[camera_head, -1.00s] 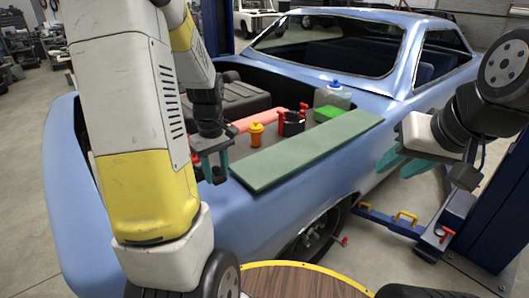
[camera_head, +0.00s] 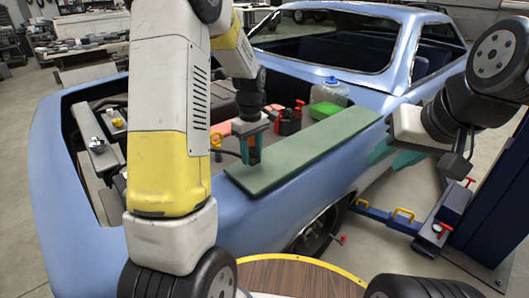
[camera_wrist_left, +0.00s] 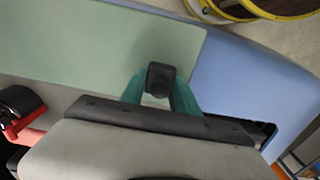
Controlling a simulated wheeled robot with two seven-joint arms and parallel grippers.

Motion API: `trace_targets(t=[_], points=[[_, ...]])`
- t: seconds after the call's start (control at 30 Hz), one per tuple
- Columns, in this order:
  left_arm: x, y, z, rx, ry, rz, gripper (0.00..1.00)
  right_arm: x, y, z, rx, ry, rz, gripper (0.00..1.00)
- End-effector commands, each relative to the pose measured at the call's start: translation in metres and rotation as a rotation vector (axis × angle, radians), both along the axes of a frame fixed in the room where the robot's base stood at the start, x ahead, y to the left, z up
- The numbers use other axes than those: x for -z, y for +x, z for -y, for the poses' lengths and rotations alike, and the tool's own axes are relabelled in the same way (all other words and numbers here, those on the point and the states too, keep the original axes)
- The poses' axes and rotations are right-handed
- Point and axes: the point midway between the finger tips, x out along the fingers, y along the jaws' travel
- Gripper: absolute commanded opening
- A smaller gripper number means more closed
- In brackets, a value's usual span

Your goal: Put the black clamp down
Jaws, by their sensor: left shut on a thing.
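My left gripper (camera_head: 250,152) is over the near left end of the green board (camera_head: 300,150) on the blue car's fender. Its teal fingers are shut on a small black piece, which I take for the black clamp (camera_wrist_left: 161,78). In the left wrist view it sits between the fingertips (camera_wrist_left: 160,92), in front of the board. The rest of the clamp is hidden, and I cannot tell whether it touches the board. My right gripper (camera_head: 396,157) is empty, its teal fingers apart, beside the car at the right.
Behind the board, in the open engine bay, are a red-and-black item (camera_head: 289,122) and a clear jug (camera_head: 328,92). The board's right part is clear. A blue lift post (camera_head: 508,200) stands at the right.

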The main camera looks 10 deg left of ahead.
Motion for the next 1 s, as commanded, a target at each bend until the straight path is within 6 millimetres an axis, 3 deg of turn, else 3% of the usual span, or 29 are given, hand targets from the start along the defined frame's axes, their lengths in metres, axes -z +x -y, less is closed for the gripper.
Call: trace_targets(t=[0.2,0.4,0.77,0.8,0.9,1.0], points=[[0.004,0.012,0.012,0.002,0.0,-0.001,0.0,0.0,0.0,0.0,0.0,0.0,0.0,0.36],[0.036,0.01,0.01,-0.001,0.0,-0.004,0.0,0.0,0.0,0.0,0.0,0.0,0.0,0.36],[0.04,0.011,0.01,0.0,0.0,0.0,0.0,0.0,0.0,0.0,0.0,0.0,0.0,0.36],[0.04,0.011,0.01,0.0,0.0,0.0,0.39,0.0,0.0,0.0,0.0,0.0,0.0,0.36],[0.04,0.011,0.01,0.0,0.0,0.0,0.59,0.0,0.0,0.0,0.0,0.0,0.0,0.36],[0.04,0.011,0.01,0.0,0.0,0.0,0.59,0.0,0.0,0.0,0.0,0.0,0.0,0.36]])
